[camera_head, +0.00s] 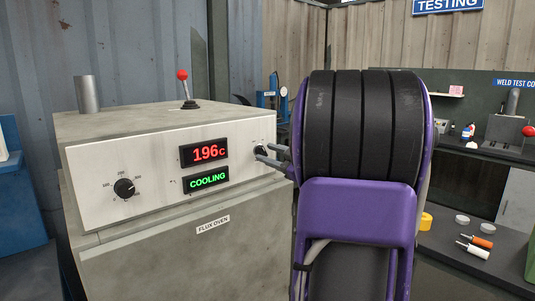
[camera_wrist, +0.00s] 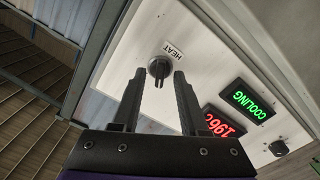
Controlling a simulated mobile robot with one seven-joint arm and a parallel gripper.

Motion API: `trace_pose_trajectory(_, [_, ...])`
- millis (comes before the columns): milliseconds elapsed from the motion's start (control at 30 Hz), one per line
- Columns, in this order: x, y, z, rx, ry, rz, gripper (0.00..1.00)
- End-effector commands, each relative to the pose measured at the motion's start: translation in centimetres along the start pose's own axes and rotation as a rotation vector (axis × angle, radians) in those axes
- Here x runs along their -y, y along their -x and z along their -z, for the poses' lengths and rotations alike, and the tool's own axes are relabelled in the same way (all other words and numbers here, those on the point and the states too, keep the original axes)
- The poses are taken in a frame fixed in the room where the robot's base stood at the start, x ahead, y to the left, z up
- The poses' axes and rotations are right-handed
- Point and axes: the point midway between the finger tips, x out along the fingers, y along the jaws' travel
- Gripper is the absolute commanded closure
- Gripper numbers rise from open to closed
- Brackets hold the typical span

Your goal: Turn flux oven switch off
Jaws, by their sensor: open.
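The flux oven (camera_head: 160,240) is a grey metal box labelled "FLUX OVEN". Its white front panel shows a red "196c" display (camera_head: 204,152) and a green "COOLING" display (camera_head: 206,179). A small black switch knob (camera_wrist: 159,68) labelled "HEAT" is on the panel in the wrist view, its narrow grip pointing down the picture. In the head view, the knob's area is partly hidden by my gripper (camera_head: 263,151). My gripper (camera_wrist: 160,74) is open, its two dark fingers on either side of the knob in the picture. Whether they touch it, I cannot tell.
A black dial (camera_head: 124,188) with a scale is at the panel's left; it also shows in the wrist view (camera_wrist: 278,148). A red-topped lever (camera_head: 184,88) and a metal cylinder (camera_head: 87,94) stand on the oven. A workbench (camera_head: 465,245) with small tools is at right.

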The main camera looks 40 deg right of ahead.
Motion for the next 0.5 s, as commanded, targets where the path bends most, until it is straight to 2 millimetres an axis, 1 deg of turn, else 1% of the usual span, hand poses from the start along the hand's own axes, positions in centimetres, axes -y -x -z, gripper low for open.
trace_pose_trajectory(167, [-0.1, 3.8, 0.0, 0.002, 0.000, -0.004, 0.56])
trace_pose_trajectory(300, [-0.1, 7.3, 0.1, 0.003, 0.001, -0.005, 0.56])
trace_pose_trajectory(500, [-0.1, 12.0, 0.0, 0.003, 0.001, -0.004, 0.56])
